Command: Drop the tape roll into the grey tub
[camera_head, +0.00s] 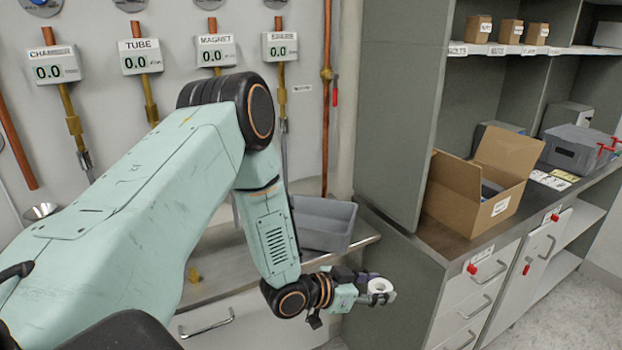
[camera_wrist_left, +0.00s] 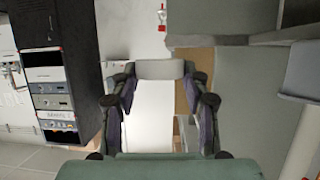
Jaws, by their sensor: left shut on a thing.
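The white tape roll (camera_head: 381,286) is held at the tip of my left gripper (camera_head: 374,291), in front of the counter's edge. In the left wrist view the roll (camera_wrist_left: 160,69) spans the gap between the two dark fingers, which are shut on it. The grey tub (camera_head: 322,222) stands on the steel counter behind my left forearm, which hides its left part. The gripper is apart from the tub, to its lower right in the head view. My right gripper is not in view.
The metal counter (camera_head: 215,268) has bare room left of the tub. A grey cabinet panel (camera_head: 395,110) rises to its right. An open cardboard box (camera_head: 465,195) and a grey case (camera_head: 575,150) stand on the right-hand worktop. Wall gauges hang behind.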

